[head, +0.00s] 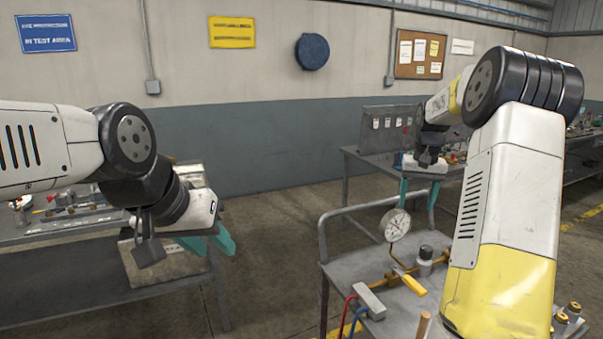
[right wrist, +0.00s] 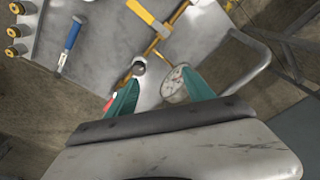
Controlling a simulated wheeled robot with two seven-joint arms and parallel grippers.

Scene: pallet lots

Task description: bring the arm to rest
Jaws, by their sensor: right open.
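My right gripper (head: 418,197) hangs above the back of the grey cart in the head view, its teal fingers apart with nothing between them. In the right wrist view its fingers (right wrist: 160,93) are spread wide, and the gauge shows beyond them. My left gripper (head: 213,246) is at the left, over the floor by the right end of the left bench. Its teal fingers look apart and no object shows between them.
A grey cart (head: 345,238) with a raised rail carries a round dial gauge (head: 396,225), brass piping, a yellow-handled valve (head: 413,284) and hoses. A left bench (head: 75,276) and a back bench (head: 362,154) hold small parts. Floor between them is clear.

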